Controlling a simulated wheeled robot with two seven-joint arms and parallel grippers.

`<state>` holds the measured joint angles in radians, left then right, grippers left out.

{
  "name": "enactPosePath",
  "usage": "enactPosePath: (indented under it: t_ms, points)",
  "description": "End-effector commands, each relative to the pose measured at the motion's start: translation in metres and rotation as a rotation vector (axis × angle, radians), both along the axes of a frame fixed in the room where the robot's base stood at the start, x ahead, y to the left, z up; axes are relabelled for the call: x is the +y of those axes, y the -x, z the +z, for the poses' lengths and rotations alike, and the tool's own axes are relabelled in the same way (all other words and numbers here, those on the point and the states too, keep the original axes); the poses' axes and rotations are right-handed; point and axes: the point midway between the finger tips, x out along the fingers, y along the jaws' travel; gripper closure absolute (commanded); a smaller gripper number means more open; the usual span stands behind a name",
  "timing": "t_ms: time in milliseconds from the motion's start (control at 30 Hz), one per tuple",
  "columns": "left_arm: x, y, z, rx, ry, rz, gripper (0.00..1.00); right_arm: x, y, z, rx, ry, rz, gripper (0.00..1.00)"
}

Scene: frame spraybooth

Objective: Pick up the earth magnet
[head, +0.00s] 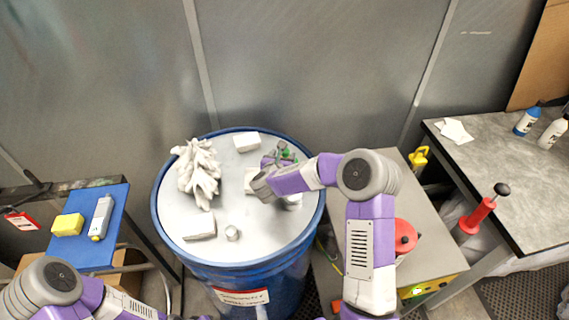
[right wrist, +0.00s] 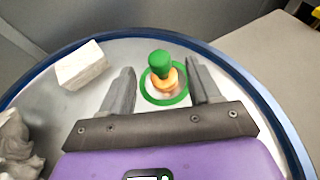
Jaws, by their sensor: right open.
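What looks like the earth magnet (right wrist: 163,75) stands upright on the drum lid. It has a green knob, an orange-copper middle and a green ring around its base. My right gripper (right wrist: 163,88) is open, with one finger on each side of it in the right wrist view; I cannot tell whether either finger touches it. In the head view only a little green of the magnet (head: 286,153) shows past my right gripper (head: 278,160), near the lid's back right. My left arm enters at the bottom left, but its gripper is out of view.
The blue drum's white lid (head: 255,215) also bears a crumpled white bundle (head: 198,172), pale blocks (head: 247,141) (head: 199,227) and a small grey cylinder (head: 232,233). A blue shelf (head: 92,252) is at left, a grey cabinet (head: 435,245) at right. A metal wall stands behind.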

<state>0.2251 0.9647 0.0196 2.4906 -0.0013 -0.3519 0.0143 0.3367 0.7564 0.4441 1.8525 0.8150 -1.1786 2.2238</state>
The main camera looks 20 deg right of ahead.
Motion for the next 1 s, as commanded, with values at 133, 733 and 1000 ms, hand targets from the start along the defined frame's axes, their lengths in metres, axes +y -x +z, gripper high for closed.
enactPosePath:
  t_ms: [133,733,1000]
  points:
    - [0.0,0.0,-0.005,0.0,0.0,0.0,0.53,-0.005,-0.006,-0.008,-0.001,0.0,-0.003,0.38]
    - [0.0,0.0,0.002,-0.001,0.0,0.0,0.53,-0.04,-0.055,-0.032,-0.001,0.0,-0.001,0.38]
    - [0.0,0.0,0.002,0.0,0.0,0.0,0.53,-0.041,-0.057,-0.033,-0.001,0.0,0.0,0.38]
